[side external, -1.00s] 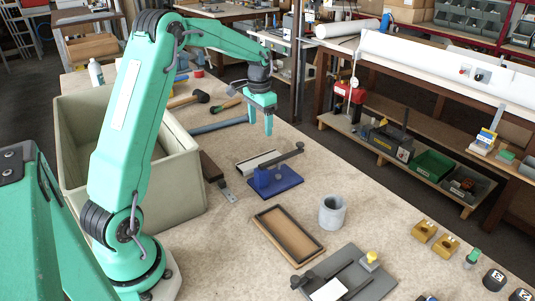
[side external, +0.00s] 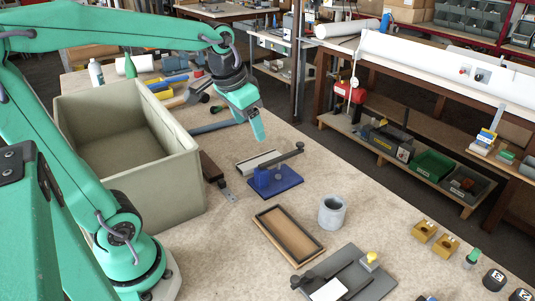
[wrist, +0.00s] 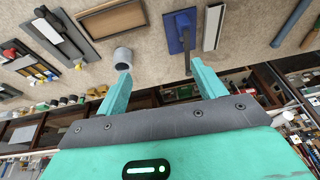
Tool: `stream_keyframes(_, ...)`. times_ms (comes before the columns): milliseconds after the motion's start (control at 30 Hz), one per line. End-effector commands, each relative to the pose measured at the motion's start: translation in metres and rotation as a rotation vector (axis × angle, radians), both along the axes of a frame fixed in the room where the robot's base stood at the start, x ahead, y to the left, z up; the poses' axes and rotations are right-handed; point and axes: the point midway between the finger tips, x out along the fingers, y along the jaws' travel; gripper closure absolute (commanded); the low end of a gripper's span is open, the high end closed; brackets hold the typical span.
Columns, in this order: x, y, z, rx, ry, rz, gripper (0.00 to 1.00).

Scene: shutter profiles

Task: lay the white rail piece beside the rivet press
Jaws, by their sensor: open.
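The white rail piece (side external: 258,161), a pale strip with dark edges, lies flat on the bench just behind the blue rivet press (side external: 275,182), which has a dark lever arm. In the wrist view the rail piece (wrist: 212,28) lies to the right of the press (wrist: 179,30), roughly parallel to its plate, with a narrow strip of bench between them. My gripper (side external: 257,130) is raised over the bench behind the rail piece, tilted. In the wrist view my gripper (wrist: 160,79) is open, with nothing between its fingers.
A large beige bin (side external: 180,160) stands left of the press. A shallow wooden tray (side external: 262,232), a grey cylinder (side external: 332,212) and a grey plate (side external: 365,280) are nearer. A blue bar (side external: 212,127) lies behind. The bench right of the press is clear.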

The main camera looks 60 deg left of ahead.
Motion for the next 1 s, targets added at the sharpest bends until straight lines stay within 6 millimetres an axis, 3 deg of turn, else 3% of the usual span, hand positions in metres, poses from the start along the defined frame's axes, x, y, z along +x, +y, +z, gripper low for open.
stream_keyframes(300,-0.061,-0.035,-0.004,-0.024,-0.105,-0.01,0.31)
stream_keyframes(500,-0.087,-0.046,-0.013,-0.041,-0.151,-0.012,0.31)
stream_keyframes(1000,-0.096,-0.05,-0.018,-0.049,-0.166,-0.012,0.31)
